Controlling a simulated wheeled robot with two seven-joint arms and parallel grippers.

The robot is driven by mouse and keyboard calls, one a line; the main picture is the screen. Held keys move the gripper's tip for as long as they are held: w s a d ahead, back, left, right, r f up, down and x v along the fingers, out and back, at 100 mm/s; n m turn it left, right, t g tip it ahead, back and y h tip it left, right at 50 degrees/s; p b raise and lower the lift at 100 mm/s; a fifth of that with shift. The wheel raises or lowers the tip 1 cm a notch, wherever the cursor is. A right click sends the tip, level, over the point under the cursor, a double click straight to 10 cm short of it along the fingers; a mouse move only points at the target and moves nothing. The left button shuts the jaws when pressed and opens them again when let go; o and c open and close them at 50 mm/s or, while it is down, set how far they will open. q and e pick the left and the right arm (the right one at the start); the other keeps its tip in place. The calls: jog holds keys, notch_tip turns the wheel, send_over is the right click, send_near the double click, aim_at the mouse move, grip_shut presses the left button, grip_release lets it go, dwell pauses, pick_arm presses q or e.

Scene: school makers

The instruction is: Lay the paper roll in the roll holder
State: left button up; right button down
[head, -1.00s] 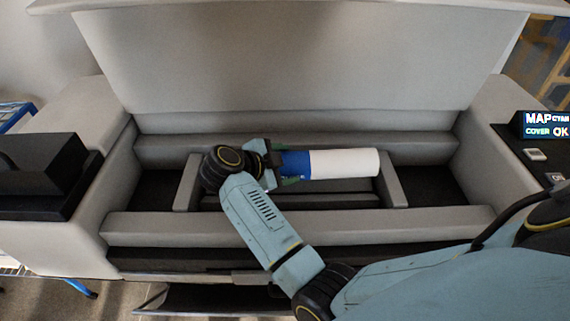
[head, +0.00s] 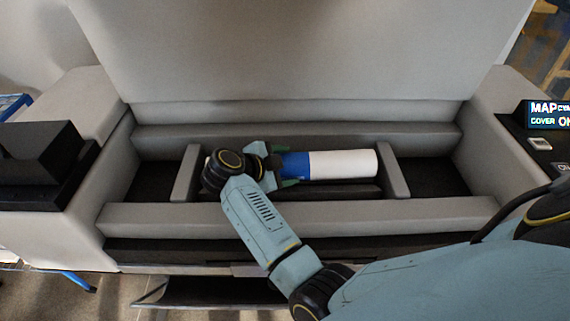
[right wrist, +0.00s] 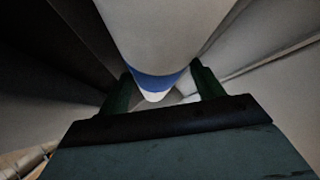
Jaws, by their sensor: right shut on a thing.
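The paper roll (head: 343,164) is white with a blue band. It lies level inside the roll holder, between the left end wall and the right end wall (head: 393,172). My right gripper (head: 286,168) is shut on the roll at its blue band, and my wrist hides the roll's left part. In the right wrist view the roll (right wrist: 165,40) runs between the two green fingers (right wrist: 160,95). Whether the roll touches the holder floor cannot be told. My left gripper is not in view.
The printer's raised cover (head: 300,55) stands behind the bay. A front bar (head: 400,212) and a rear bar (head: 340,131) border the holder. A black box (head: 40,160) sits at left. A small lit display (head: 548,115) is at right. An open tray (head: 215,292) juts out below.

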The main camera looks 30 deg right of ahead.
jog(key=shift+c, duration=2.1)
grip_release()
jog(key=shift+r, duration=0.15)
jog(key=shift+o, duration=1.2)
jog(key=shift+f, duration=0.2)
notch_tip(320, 180, up, 10)
jog(key=p, duration=0.1)
jog(key=shift+r, duration=0.15)
jog(key=shift+s, duration=0.1)
